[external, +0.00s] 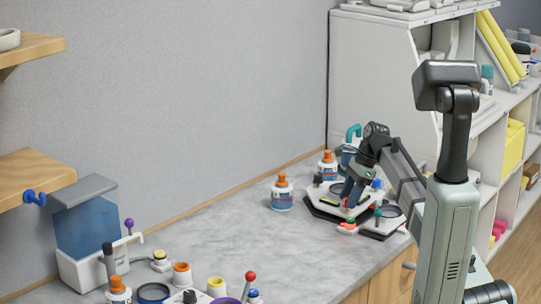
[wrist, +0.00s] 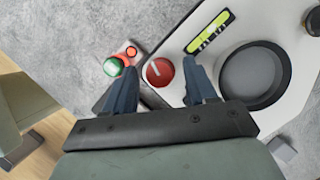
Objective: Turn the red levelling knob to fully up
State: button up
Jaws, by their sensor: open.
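The red levelling knob (wrist: 159,72) shows in the wrist view as a round red cap with a pale pointer line across it. It sits at the edge of a white plate (wrist: 225,68). My gripper (wrist: 160,66) is open, with one blue-grey finger left of the knob and the other right of it. The knob lies between the fingers in this view; I cannot tell whether either touches it. In the external view, my gripper (external: 355,192) is low over the equipment at the right of the counter, and I cannot clearly pick out the knob there.
A yellow-green bubble level (wrist: 209,33) and a round dark dish (wrist: 253,75) lie right of the knob. A green-topped button (wrist: 114,67) is close on the left. A bottle with an orange cap (external: 282,193) stands nearby. The middle counter (external: 220,225) is clear.

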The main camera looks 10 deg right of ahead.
grip_shut()
dwell(0.5)
jog(key=shift+n, duration=0.3)
jog(key=n, duration=0.1)
jog(key=n+g, duration=0.1)
jog(key=shift+w+a+n+h, duration=0.1)
jog(key=shift+w+n+h, duration=0.05)
jog(key=shift+n+h, duration=0.15)
jog(key=shift+n+g+h, duration=0.3)
jog(key=shift+n+g, duration=0.3)
jog(key=shift+n, duration=0.8)
